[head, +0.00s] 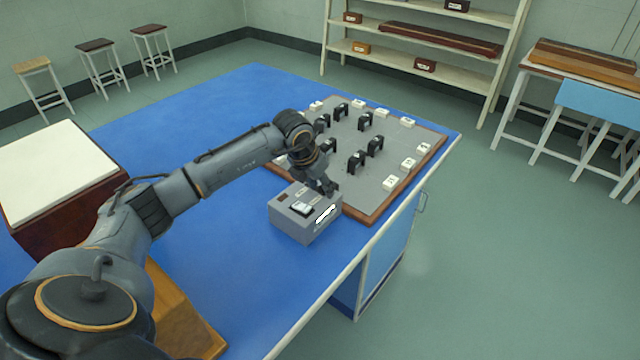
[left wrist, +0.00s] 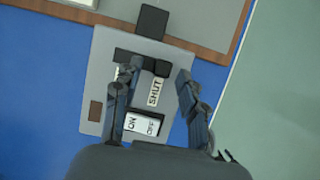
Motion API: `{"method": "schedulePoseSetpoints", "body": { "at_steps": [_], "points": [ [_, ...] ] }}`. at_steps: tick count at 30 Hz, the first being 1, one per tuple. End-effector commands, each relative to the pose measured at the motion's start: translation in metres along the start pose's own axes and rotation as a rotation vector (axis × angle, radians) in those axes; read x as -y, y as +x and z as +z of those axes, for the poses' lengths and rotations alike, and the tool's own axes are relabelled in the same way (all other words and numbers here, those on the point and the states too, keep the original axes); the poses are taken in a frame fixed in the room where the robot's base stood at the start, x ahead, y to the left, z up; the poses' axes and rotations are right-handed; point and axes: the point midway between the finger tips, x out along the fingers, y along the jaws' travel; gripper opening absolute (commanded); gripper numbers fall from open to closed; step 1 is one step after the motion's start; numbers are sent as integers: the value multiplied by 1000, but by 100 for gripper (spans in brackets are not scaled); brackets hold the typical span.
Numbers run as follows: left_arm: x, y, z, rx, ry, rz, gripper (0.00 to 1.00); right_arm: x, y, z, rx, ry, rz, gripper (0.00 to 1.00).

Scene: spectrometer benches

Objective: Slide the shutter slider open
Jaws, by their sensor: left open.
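The grey box (head: 290,225) with the shutter sits on the blue bench at the front corner of the pegboard. In the left wrist view the box (left wrist: 105,60) has a white ON/OFF rocker (left wrist: 144,123), a label reading SHUT (left wrist: 155,91) and a dark slot with a black slider knob (left wrist: 157,68) at its right part. My left gripper (head: 325,187) is over the box's far right part. In the left wrist view the gripper (left wrist: 160,70) is open, with a finger on each side of the knob; contact cannot be told. My right gripper is out of view.
A grey board (head: 385,130) with a wooden rim holds several black holders and white blocks just behind the box. A black block (left wrist: 152,22) stands at the box's far edge. A white-topped wooden case (head: 50,160) is at left. The blue bench (head: 225,110) between is clear.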

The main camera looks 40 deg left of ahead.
Motion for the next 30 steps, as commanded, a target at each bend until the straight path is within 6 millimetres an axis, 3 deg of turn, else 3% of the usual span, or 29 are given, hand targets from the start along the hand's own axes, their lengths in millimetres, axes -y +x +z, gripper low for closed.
{"method": "schedulePoseSetpoints", "body": {
  "at_steps": [8,14,22,30],
  "points": [
    [0,1,0,0,1,-1,39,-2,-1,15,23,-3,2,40],
    [0,1,0,-1,1,-1,0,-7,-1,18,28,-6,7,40],
    [-2,2,0,-1,0,0,0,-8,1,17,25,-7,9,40],
    [-45,3,-1,-1,-2,4,0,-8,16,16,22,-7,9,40]
  ]
}}
